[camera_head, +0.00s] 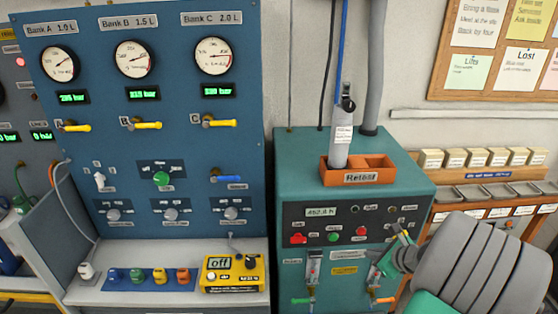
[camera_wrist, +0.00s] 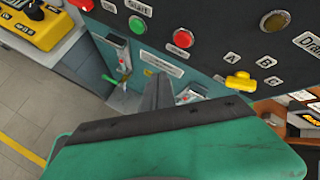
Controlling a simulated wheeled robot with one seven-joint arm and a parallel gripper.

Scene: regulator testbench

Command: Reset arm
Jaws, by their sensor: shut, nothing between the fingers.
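My gripper (camera_wrist: 158,92) shows in the wrist view as dark fingers closed together, with nothing between them. They are in front of the lower part of the teal cabinet's front. In the head view my grey arm comes in from the lower right and partly covers the cabinet's right side. The teal cabinet (camera_head: 288,170) has a dark control panel (camera_head: 345,212) with a red button (camera_head: 298,238) and a green button (camera_head: 333,237). I cannot tell whether the fingers touch the cabinet.
A blue panel (camera_head: 85,150) with gauges and yellow levers stands at the left. A yellow device (camera_head: 232,272) reading "off" lies on the shelf below it. An orange tray (camera_head: 375,177) holding a grey bottle (camera_head: 342,140) sits on the cabinet. Floor (camera_wrist: 40,110) shows at the wrist view's left.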

